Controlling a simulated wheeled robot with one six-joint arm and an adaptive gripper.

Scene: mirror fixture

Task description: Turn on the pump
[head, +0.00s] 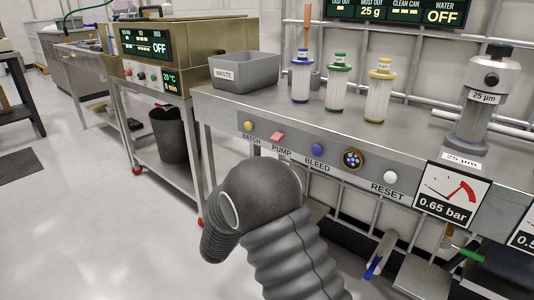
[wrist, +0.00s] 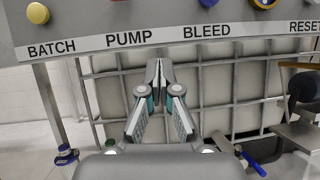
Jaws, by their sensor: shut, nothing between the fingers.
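The pump control is a pinkish-red switch (head: 277,136) above the PUMP label on the front panel in the head view. In the wrist view only a sliver of red shows at the top edge, above the PUMP label (wrist: 130,39). My gripper (wrist: 158,66) is shut and empty in the wrist view. Its fingertips appear below the label strip, between PUMP and BLEED, against the white tank and metal cage behind. I cannot tell whether they touch anything. In the head view my dark arm hides the gripper. The switch's on or off state is unclear.
A yellow BATCH knob (head: 248,126) sits left of the switch. A blue BLEED button (head: 317,150), a round dial (head: 352,159) and a white RESET button (head: 391,177) sit right. A gauge card (head: 451,193) reads 0.65 bar. Filters and a grey WASTE bin (head: 245,72) stand above.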

